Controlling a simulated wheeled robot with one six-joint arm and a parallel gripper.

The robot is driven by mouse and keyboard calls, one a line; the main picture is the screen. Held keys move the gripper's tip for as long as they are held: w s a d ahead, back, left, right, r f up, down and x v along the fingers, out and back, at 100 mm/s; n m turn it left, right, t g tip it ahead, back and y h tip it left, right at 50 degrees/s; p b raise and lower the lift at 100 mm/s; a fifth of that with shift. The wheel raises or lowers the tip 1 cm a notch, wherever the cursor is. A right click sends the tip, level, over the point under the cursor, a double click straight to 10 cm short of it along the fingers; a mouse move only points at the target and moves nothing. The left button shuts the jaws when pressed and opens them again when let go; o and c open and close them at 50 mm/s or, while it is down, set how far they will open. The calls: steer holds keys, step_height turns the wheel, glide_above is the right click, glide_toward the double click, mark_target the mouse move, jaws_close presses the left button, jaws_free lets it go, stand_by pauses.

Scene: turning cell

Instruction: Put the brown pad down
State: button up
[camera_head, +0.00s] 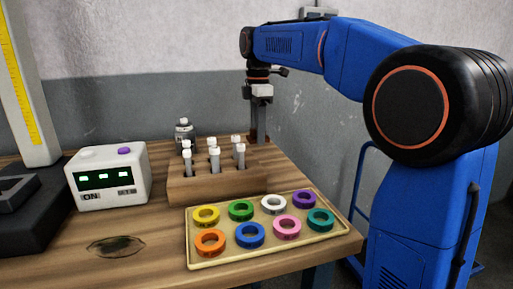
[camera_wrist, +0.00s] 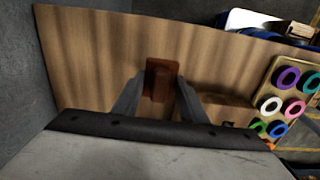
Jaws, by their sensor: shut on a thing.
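The brown pad (camera_wrist: 160,80) is a small reddish-brown block in the middle of the wrist view. My gripper (camera_wrist: 157,95) is shut on it, with one grey finger on each side. Bare wooden table (camera_wrist: 95,60) shows around the pad. I cannot tell whether the pad touches the table or hangs just above it. In the head view my gripper (camera_head: 260,122) points down at the back right of the table, behind the wooden vial rack. There the pad cannot be made out clearly.
The wooden rack (camera_head: 217,187) holds several white-capped vials. A tan tray (camera_head: 196,259) of coloured rings lies in front. A white device (camera_head: 108,178) with green displays stands at left. The front-left tabletop is mostly clear.

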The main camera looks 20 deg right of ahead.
mark_target(258, 156)
steer(key=shift+f, duration=2.5)
steer(key=shift+f, duration=0.35)
steer(key=shift+s+f, duration=0.1)
steer(key=shift+f, duration=0.25)
steer(key=o, duration=1)
steer(key=shift+f, duration=0.1)
step_height(258, 156, up, 14)
steer(key=shift+f, duration=0.15)
